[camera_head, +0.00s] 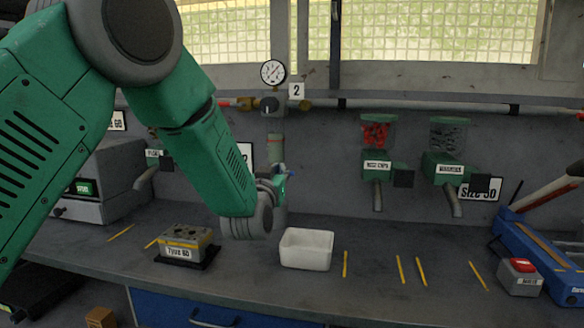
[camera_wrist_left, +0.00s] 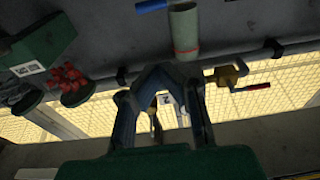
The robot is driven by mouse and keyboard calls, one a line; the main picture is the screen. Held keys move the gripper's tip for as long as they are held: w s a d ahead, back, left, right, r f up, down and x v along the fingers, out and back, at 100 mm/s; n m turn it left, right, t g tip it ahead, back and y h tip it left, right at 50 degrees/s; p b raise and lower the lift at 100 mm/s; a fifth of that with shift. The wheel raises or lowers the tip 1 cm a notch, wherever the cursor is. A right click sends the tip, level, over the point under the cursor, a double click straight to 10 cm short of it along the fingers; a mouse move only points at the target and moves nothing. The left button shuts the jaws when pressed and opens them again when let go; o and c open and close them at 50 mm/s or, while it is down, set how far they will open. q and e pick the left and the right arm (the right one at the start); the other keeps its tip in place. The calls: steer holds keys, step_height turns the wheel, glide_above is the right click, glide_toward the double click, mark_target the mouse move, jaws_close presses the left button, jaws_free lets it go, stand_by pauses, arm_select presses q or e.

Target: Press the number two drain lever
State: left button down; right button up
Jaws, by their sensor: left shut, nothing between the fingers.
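The number 2 label (camera_head: 296,91) is on the wall pipe beside a round gauge (camera_head: 273,72). Below it hangs a grey-green cylinder (camera_head: 276,148), which also shows in the wrist view (camera_wrist_left: 184,30). A blue lever (camera_head: 291,174) sticks out near the cylinder's lower end; in the left wrist view, which is upside down, the blue lever (camera_wrist_left: 151,6) is at the top edge. My left gripper (camera_wrist_left: 167,78) is shut and empty, apart from the lever. In the head view my forearm and wrist partly hide it. My right gripper is not in view.
A brass valve with a red handle (camera_wrist_left: 256,87) sits on the pipe. A white bin (camera_head: 306,250) and a Type 60 block (camera_head: 186,243) stand on the bench. Two green dispensers (camera_head: 378,167) hang to the right. Several yellow pencils lie around.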

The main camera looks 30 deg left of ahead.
arm_select(q)
steer(key=w+a+f, duration=0.1)
steer(key=w+f, duration=0.1)
steer(key=w, duration=0.7)
steer(key=shift+a, duration=0.35)
stand_by(0.3)
steer(key=shift+a, duration=0.1)
